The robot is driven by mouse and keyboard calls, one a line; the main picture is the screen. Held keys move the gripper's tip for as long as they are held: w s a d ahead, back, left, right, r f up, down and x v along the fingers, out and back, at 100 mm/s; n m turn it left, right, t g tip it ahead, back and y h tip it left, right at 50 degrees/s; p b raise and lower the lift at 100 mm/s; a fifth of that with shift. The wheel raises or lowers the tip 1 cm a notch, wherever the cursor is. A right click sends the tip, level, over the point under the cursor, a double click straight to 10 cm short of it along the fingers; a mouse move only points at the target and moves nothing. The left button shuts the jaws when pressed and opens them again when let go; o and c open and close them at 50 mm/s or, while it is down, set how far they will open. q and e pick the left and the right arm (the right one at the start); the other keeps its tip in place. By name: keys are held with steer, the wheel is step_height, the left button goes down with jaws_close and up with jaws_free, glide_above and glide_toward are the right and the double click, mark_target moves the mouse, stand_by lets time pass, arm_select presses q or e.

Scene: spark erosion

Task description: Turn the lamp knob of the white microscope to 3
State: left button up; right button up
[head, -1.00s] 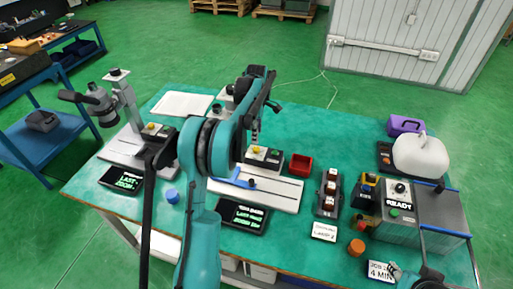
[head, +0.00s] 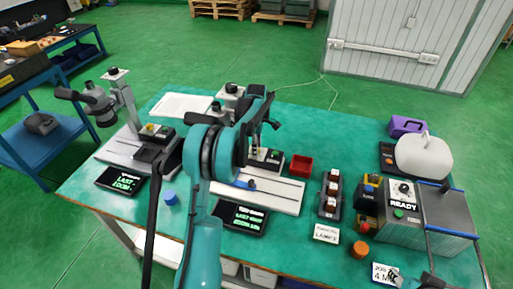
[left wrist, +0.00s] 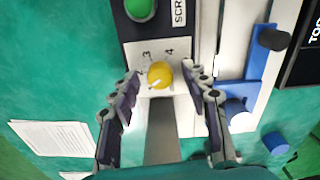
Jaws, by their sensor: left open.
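The white microscope's pale base (head: 270,193) stands mid-table in the head view; my left arm hides much of the microscope. Its lamp knob (left wrist: 160,75) is yellow with a white pointer mark, on a light panel with the numerals 3 and 4 readable and another partly covered. The pointer lies toward the lower left in the left wrist view, away from the 3. My left gripper (left wrist: 160,69) is open, its fingers on either side of the knob, with no clear contact. In the head view this gripper (head: 262,132) covers the knob. My right gripper (head: 398,279) is at the bottom right; its jaws are unclear.
A green button (left wrist: 140,9) is beside the knob panel, and a blue part (left wrist: 238,88) lies on the base. Another microscope (head: 122,100) stands at the left. A red bin (head: 301,166), a dark rack (head: 330,196) and a READY box (head: 402,212) stand to the right.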

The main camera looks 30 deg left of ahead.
arm_select(q)
jaws_close()
steer(key=shift+r+m, duration=0.1)
steer(key=shift+m, duration=0.3)
steer(key=m+p, duration=0.1)
steer(key=m, duration=0.1)
steer(key=shift+m+p, duration=0.4)
steer(key=m+p, duration=0.1)
steer(key=m, duration=0.4)
steer(key=shift+m+p, duration=0.3)
steer(key=shift+p, duration=0.05)
steer(key=m+p, duration=0.1)
steer(key=m, duration=0.8)
steer(key=shift+p, duration=0.3)
steer(key=shift+m, duration=0.3)
